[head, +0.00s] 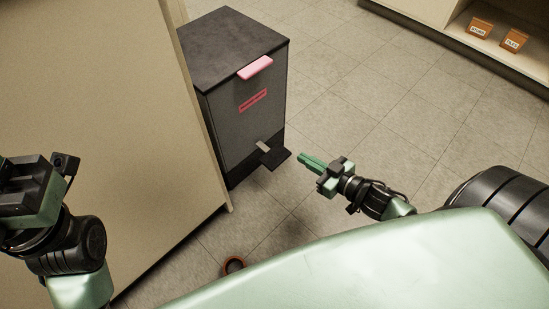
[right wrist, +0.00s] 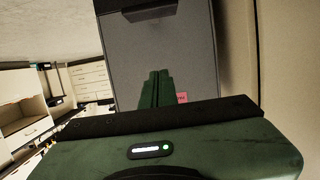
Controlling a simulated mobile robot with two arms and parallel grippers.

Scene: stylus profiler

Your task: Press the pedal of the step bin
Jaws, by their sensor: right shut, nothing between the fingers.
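In the right wrist view the fingers (right wrist: 157,88) show before the bin's front (right wrist: 190,50), with a dark part, likely the pedal (right wrist: 150,12), at the top. My left gripper (head: 28,190) is at the left edge; its fingertips are unclear.
A beige panel (head: 120,120) stands directly left of the bin. A small orange-rimmed round thing (head: 233,265) lies on the floor near my base. A shelf with two orange boxes (head: 480,28) is at the top right. Tiled floor (head: 390,90) right of the bin is clear.

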